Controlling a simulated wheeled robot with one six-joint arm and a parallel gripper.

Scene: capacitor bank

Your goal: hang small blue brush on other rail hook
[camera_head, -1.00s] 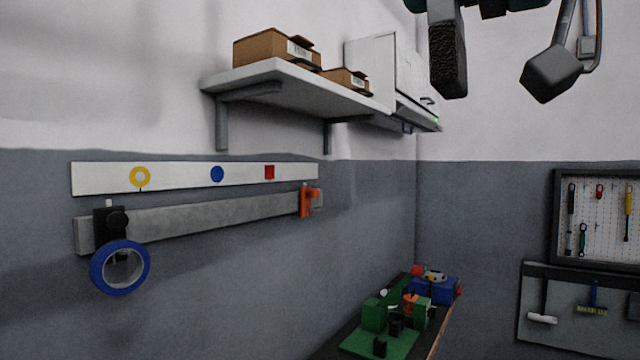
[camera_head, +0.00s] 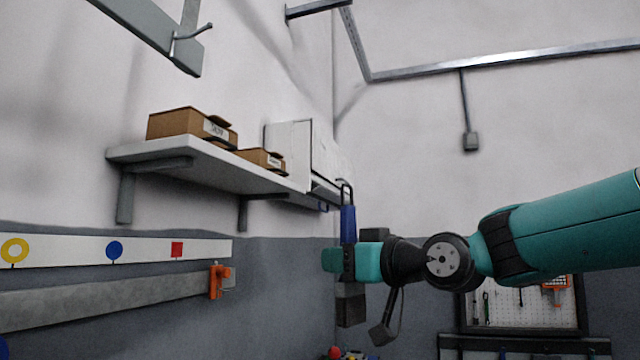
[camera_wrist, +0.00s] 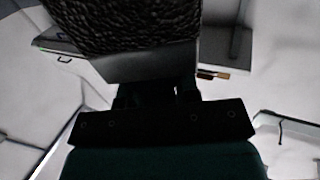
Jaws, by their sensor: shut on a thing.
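The small blue brush has an upright blue handle (camera_head: 348,224) with a dark hanging loop at its top in the head view. A dark block, its head (camera_head: 350,308), hangs below my gripper (camera_head: 347,263). My gripper is shut on the brush and holds it in the air, right of the shelf in the picture. In the wrist view, black bristles (camera_wrist: 125,25) and a grey collar (camera_wrist: 150,66) fill the top middle. A silver hook (camera_head: 190,38) sticks out from a grey rail (camera_head: 150,30) at upper left, bare and apart from the brush.
A white shelf (camera_head: 205,172) with cardboard boxes (camera_head: 190,124) juts from the left wall. A white cabinet (camera_head: 290,150) is beside it. A lower rail (camera_head: 110,300) carries an orange clamp (camera_head: 220,282). A tool board (camera_head: 515,305) hangs at right. Open air lies above the shelf.

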